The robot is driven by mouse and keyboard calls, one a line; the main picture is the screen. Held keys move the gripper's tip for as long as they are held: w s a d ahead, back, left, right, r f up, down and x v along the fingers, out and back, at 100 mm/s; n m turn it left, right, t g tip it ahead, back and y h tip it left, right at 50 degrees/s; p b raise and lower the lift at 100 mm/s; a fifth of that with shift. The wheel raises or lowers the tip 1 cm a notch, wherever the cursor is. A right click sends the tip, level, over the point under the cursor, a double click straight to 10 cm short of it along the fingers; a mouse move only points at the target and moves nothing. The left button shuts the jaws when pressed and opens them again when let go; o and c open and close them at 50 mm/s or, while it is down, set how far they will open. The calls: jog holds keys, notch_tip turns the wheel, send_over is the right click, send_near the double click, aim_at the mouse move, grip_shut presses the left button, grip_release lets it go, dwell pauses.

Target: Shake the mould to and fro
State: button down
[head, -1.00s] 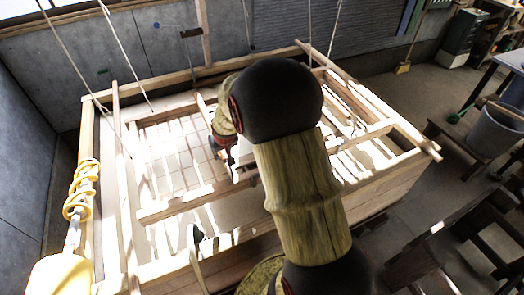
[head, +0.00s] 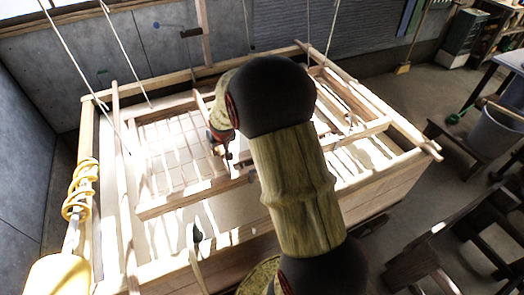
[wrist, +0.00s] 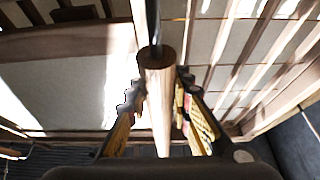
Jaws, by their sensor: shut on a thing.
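The mould (head: 180,198) is a wide wooden frame with a pale gridded screen, hanging level over a big wooden vat (head: 225,238). My gripper (head: 228,154) is at the mould's middle, partly hidden by my arm in the head view. In the wrist view my gripper (wrist: 157,88) has its two toothed fingers on either side of a round-ended wooden handle (wrist: 158,105), shut on it. Slatted screen shows to the right of the handle in that view. My arm hides part of the mould's middle and front beam.
Ropes (head: 127,55) run up from the mould area. A bamboo piece with yellow coils (head: 80,190) stands at the left. A grey bucket (head: 497,130) and dark wooden benches are at the right. Grey walls stand close behind and left of the vat.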

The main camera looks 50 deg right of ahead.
jog(key=shift+s+a, duration=0.3)
jog(key=shift+s, duration=0.25)
jog(key=shift+s+a, duration=0.25)
jog(key=shift+s, duration=0.3)
